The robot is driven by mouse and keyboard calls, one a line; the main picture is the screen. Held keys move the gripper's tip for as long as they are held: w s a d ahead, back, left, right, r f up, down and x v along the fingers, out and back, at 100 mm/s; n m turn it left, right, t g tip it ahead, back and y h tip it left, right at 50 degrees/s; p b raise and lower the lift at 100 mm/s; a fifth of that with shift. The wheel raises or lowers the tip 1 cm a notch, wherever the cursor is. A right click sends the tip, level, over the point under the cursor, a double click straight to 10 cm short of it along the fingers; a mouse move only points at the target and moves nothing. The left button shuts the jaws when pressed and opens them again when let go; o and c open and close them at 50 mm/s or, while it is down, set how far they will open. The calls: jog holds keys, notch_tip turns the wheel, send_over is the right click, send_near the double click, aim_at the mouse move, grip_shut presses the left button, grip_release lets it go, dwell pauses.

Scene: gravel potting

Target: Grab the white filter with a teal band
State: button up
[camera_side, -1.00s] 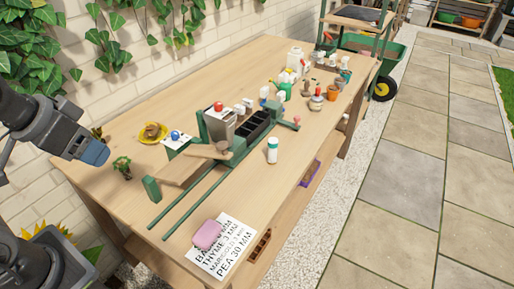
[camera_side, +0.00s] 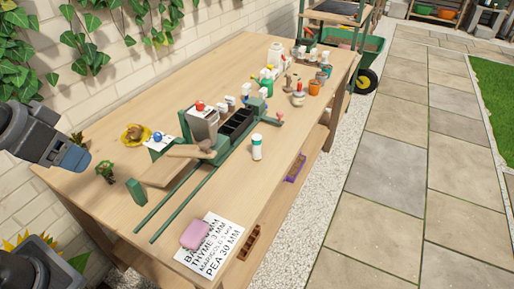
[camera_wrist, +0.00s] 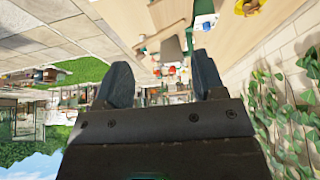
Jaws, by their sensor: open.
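The white filter with a teal band (camera_side: 257,147) stands upright on the wooden bench in the side view, to the right of the green-framed rig. My gripper (camera_side: 77,160) is at the left of the side view, above the bench's left end, well apart from the filter. In the wrist view my gripper (camera_wrist: 162,75) has its two dark fingers spread with nothing between them. I cannot make out the filter in the wrist view.
The rig with green rails (camera_side: 185,198) and a dark tray lies between my gripper and the filter. A pink block (camera_side: 195,234) lies on a printed sheet (camera_side: 222,246) at the front. Bottles and orange pots (camera_side: 314,87) crowd the far end. Bare wood surrounds the filter.

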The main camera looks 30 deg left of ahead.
jog(key=shift+r, duration=0.1)
notch_tip(320, 180, up, 6)
jog(key=w, duration=0.1)
jog(key=w+d+r, duration=0.2)
jog(key=w+r, duration=0.2)
jog(key=w, duration=0.4)
jog(key=w+d+r, duration=0.1)
jog(key=w+r, duration=0.2)
jog(key=w, duration=0.5)
jog(key=m+g, duration=0.1)
jog(key=m, duration=0.1)
send_over(255, 138)
jog(key=s, duration=0.2)
notch_tip(255, 138, down, 9)
jog(key=shift+h, duration=0.4)
notch_tip(255, 138, down, 23)
jog(key=shift+a, duration=0.15)
jog(key=shift+x, duration=3.55)
jog(key=shift+c, duration=0.4)
